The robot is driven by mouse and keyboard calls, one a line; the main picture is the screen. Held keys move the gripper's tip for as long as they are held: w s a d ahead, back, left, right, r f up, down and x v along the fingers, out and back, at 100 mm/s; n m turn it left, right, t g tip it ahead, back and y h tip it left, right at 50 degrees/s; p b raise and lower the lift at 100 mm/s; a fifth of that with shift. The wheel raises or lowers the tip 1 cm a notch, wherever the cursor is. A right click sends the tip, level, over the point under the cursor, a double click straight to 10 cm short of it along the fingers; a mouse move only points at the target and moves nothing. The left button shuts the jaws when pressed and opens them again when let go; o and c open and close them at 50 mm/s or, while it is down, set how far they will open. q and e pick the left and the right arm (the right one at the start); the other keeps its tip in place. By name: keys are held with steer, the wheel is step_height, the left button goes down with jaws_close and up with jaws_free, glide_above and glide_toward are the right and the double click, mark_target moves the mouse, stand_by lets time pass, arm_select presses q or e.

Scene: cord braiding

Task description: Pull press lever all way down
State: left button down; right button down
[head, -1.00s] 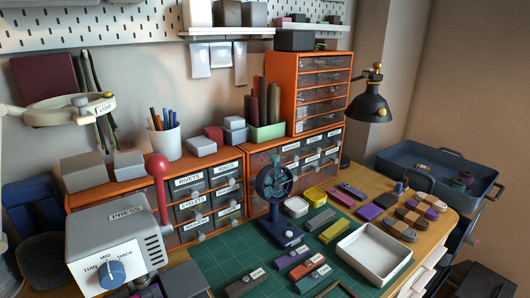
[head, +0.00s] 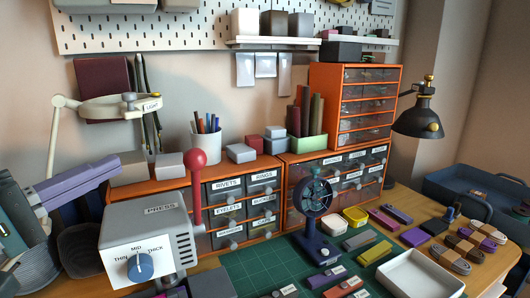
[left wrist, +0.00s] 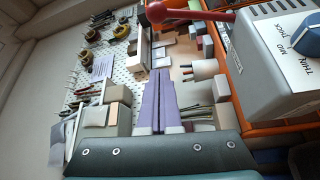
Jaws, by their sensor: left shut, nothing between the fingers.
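The grey press (head: 150,232) stands at the lower left of the head view, with a blue dial (head: 140,267) marked THIN, MID, THICK. Its red lever (head: 197,208) stands upright at the press's right side, topped by a round red knob (head: 195,158). My left gripper (head: 117,161) is in from the left, purple fingers shut and empty. It is left of the lever and apart from it. In the left wrist view the shut fingers (left wrist: 161,72) point toward the wall; the red knob (left wrist: 157,12) and press (left wrist: 275,60) show at the upper right. My right gripper is not in view.
Orange drawer units (head: 282,200) stand behind the press. A ring lamp (head: 122,105) overhangs at the back left.

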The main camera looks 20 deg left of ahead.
arm_select(q)
steer(key=p, duration=0.1)
glide_above(197, 195)
steer(key=s+a, duration=0.2)
steer(key=shift+r, duration=0.1)
stand_by(0.6)
steer(key=shift+s+d, duration=0.15)
